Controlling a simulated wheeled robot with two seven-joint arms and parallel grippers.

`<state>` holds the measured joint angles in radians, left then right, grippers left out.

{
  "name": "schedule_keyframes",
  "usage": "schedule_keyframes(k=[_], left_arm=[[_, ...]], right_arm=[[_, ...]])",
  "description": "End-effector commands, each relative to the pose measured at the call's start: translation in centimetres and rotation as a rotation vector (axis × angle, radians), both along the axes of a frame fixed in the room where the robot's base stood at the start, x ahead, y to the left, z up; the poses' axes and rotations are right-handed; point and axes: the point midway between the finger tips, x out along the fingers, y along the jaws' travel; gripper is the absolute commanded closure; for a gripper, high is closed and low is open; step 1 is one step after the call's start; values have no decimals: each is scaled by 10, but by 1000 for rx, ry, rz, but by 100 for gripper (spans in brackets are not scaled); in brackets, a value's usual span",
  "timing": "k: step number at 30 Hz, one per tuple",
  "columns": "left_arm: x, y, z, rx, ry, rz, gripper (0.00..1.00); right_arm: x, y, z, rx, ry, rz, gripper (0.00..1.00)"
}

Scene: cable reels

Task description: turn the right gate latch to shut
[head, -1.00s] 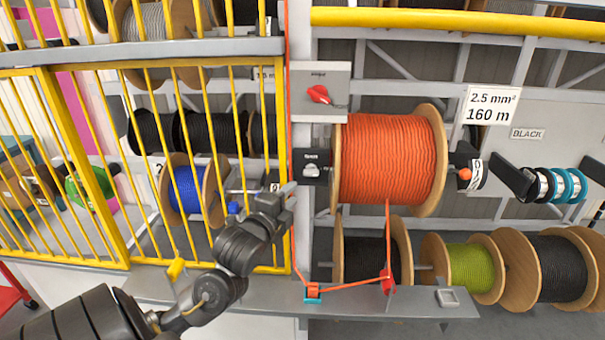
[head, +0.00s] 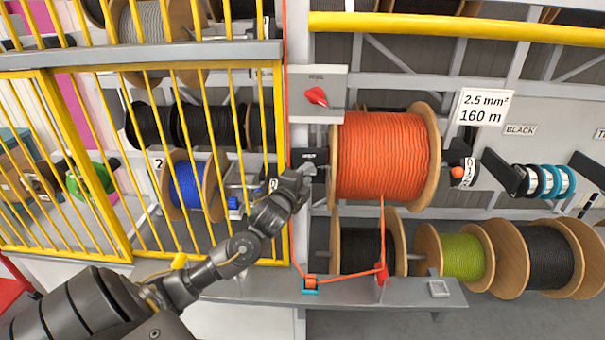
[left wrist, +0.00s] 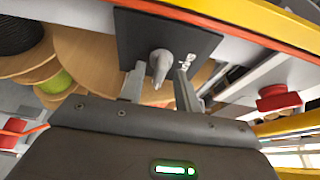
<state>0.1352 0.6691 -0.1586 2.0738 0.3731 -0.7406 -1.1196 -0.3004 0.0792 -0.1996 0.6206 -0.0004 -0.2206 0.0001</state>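The latch is a grey knob (left wrist: 160,64) on a black plate (left wrist: 190,42), at the post by the right side of the yellow barred gate (head: 280,130). In the head view the plate (head: 313,154) shows just above my left gripper (head: 306,176), which mostly hides the knob. In the left wrist view my left gripper (left wrist: 160,82) is open. One finger shows on each side of the knob, with a gap on both sides. The knob's narrow end points down in that picture. I cannot tell how deep the fingers reach. My right gripper is not in view.
A red knob (head: 316,97) sits on a grey panel above the plate. A large orange cable reel (head: 382,157) stands close to the right. Orange cable runs down to a red guide (head: 382,275) on the grey ledge (head: 410,293). Gate bars stand left of the gripper.

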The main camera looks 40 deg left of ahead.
Motion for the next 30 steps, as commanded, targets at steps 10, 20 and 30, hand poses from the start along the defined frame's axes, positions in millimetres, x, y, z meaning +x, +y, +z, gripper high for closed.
schedule_keyframes(k=[10, 20, 30], left_arm=[[-1, 0, 0, 0, 1, 1, 97], [-1, 2, -1, -13, -9, 1, 100], [0, -2, -6, -158, -117, -2, 100]], right_arm=[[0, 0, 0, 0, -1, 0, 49], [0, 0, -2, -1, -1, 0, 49], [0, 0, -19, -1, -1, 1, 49]])
